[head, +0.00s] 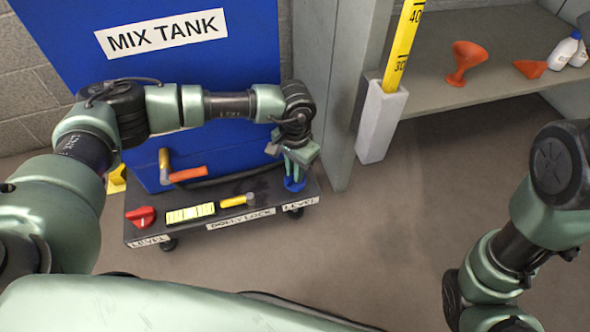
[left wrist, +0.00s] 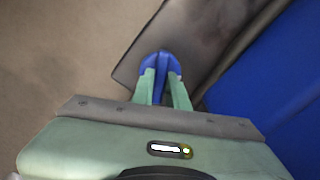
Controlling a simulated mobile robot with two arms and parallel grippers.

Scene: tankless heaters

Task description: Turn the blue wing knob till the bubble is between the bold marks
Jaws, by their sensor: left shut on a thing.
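The blue wing knob (head: 294,184) is at the right end of the dolly deck, above a LEVEL label. My left gripper (head: 292,172) comes down on it from above and is shut on its wing. In the left wrist view the knob (left wrist: 161,62) shows between the two green fingertips (left wrist: 161,76). A yellow-green striped bar (head: 190,213), perhaps the level vial, lies on the deck between the red knob and the yellow lever. Its bubble and bold marks are too small to tell. My right arm is at the right edge, its gripper out of view.
A red knob (head: 141,216) is at the deck's left end, with a yellow DOLLY LOCK lever (head: 238,200) nearer the middle. The blue MIX TANK (head: 225,70) stands behind, with an orange-handled valve (head: 186,174). A grey post and shelf (head: 475,80) stand right.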

